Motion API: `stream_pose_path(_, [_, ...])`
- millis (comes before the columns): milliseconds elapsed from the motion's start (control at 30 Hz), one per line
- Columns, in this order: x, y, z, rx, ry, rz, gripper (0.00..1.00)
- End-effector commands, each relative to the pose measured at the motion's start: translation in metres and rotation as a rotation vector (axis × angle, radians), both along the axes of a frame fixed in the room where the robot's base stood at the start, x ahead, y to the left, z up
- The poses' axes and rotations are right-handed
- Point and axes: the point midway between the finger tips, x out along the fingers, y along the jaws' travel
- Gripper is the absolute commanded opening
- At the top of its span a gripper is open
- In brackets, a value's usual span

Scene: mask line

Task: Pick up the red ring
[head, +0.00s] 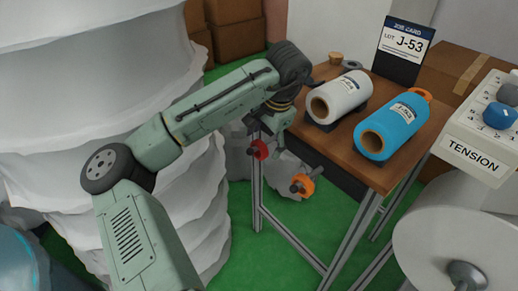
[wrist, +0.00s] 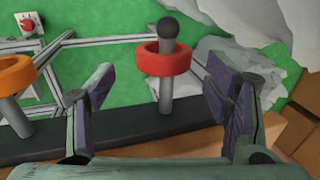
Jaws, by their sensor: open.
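In the head view the red ring (head: 258,149) is at the side of the wooden table, just left of and below my gripper (head: 275,122). In the wrist view my gripper (wrist: 158,85) is open and empty. Its two dark pads appear left and right of the ring, with clear gaps on both sides. I cannot tell how deep the ring lies between them.
An orange ring (wrist: 14,74) is around a second peg to the left; it shows in the head view (head: 303,187) too. The wooden table (head: 345,150) carries a white roll (head: 340,97) and a blue roll (head: 392,127). White bulky sacks (head: 100,110) stand left of my arm.

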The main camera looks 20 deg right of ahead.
Motion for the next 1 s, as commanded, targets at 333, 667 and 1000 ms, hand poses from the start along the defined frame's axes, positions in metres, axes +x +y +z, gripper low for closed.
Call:
stream_pose_path(333, [0.011,0.01,-0.036,0.001,0.0,0.0,0.72])
stream_pose_path(667, [0.011,0.009,-0.036,-0.001,0.0,0.0,0.62])
stream_pose_path(1000, [0.011,0.009,-0.036,-0.001,0.0,0.0,0.4])
